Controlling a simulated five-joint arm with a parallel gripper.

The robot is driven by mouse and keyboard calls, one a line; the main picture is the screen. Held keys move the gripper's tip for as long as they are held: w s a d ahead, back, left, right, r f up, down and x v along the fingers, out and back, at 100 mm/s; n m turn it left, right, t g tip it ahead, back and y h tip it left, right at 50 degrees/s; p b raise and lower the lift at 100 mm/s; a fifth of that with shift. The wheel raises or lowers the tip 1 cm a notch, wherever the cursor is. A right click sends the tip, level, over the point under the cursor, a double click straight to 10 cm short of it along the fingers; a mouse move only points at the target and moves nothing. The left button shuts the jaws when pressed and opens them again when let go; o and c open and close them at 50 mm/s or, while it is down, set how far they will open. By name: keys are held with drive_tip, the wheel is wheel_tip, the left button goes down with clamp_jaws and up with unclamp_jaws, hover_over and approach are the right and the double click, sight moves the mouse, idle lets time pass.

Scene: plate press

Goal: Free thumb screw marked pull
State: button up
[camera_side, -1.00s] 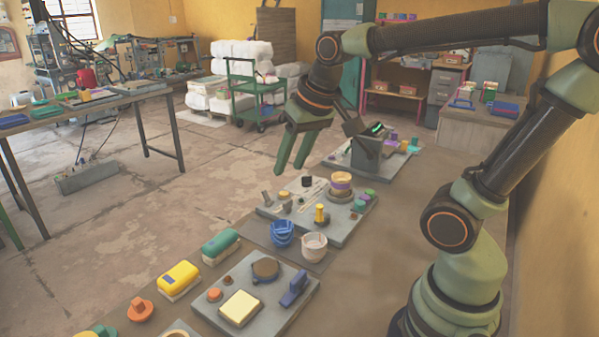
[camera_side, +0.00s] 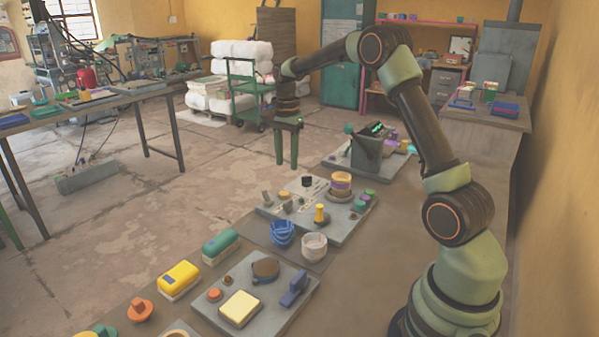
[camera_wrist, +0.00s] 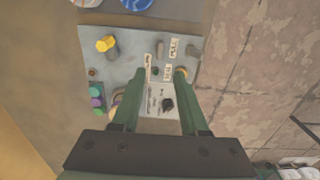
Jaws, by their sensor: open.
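A grey panel (camera_side: 338,236) carries several small fittings, and it also fills much of the wrist view (camera_wrist: 125,72). A label reading PULL (camera_wrist: 174,48) sits near its right edge there. A grey upright piece (camera_wrist: 192,52) stands beside that label, probably the thumb screw; it appears as a small grey post (camera_side: 266,197) at the panel's left corner. A small yellow-orange piece (camera_wrist: 182,72) lies by the right fingertip. My gripper (camera_side: 286,162) is open and empty, pointing down above and behind the panel. In the wrist view my gripper (camera_wrist: 155,76) spans the labels.
A grey box (camera_side: 367,152) stands behind. Open floor lies left.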

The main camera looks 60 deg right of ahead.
sight(288, 201)
wheel_tip(288, 201, down, 12)
drive_tip(key=shift+d+f, duration=0.1)
drive_tip(key=shift+f, duration=0.05)
idle(0.4)
clamp_jaws()
